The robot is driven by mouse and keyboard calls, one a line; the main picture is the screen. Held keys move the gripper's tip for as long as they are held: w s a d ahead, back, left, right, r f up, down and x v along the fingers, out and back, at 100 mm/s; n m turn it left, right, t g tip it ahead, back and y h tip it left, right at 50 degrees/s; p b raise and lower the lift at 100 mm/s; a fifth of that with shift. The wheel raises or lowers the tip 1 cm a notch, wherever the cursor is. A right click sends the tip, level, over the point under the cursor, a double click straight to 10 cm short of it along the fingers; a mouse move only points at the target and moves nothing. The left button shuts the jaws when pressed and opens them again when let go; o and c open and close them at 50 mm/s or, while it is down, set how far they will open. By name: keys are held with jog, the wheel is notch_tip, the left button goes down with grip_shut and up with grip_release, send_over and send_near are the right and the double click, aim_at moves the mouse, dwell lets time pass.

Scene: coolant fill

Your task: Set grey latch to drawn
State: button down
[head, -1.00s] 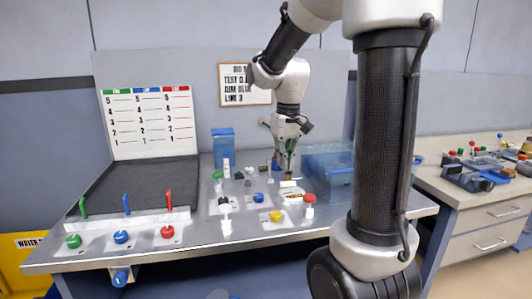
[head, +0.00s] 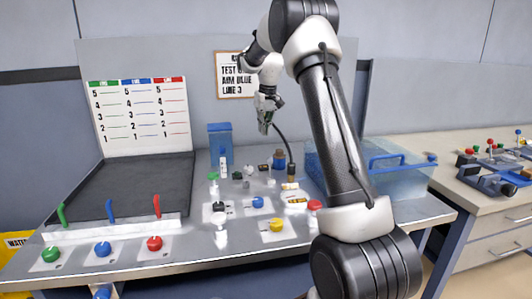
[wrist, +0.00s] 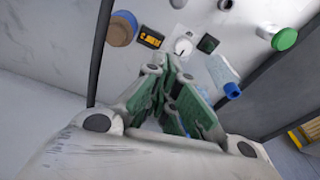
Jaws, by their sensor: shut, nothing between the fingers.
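My gripper (head: 265,128) is above the back of the steel bench, pointing down and clear of the surface. In the wrist view its green fingers (wrist: 172,65) are closed together, with nothing between them. Behind the fingertips is a small pale round fitting (wrist: 183,46) on the panel, which also shows in the head view (head: 249,170). It may be the grey latch, but I cannot tell for sure, nor how it is set. A dark square piece (wrist: 208,44) and a black and yellow label (wrist: 150,38) sit beside it.
A brown round knob (wrist: 120,33), a white bottle with a blue cap (wrist: 220,70) and a green knob (wrist: 284,39) are close by. A clear blue bin (head: 405,180) stands right of my arm. Green, blue and red levers (head: 110,211) line the left front.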

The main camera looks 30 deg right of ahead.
aim_at(270, 168)
jog(key=f, duration=0.3)
jog(key=w+f, duration=0.1)
jog(key=f, duration=0.5)
jog(key=shift+w+a+f, duration=0.15)
jog(key=shift+f, duration=0.15)
jog(key=shift+s+f, duration=0.1)
jog(key=shift+s, duration=0.3)
jog(key=shift+s+r, duration=0.25)
jog(key=shift+s, duration=0.45)
jog(key=shift+s+a+r, duration=0.1)
jog(key=shift+s+a, duration=0.05)
jog(key=shift+s, duration=0.65)
jog(key=shift+s, duration=0.1)
jog(key=shift+s+r+t, duration=0.2)
jog(key=shift+t, duration=0.1)
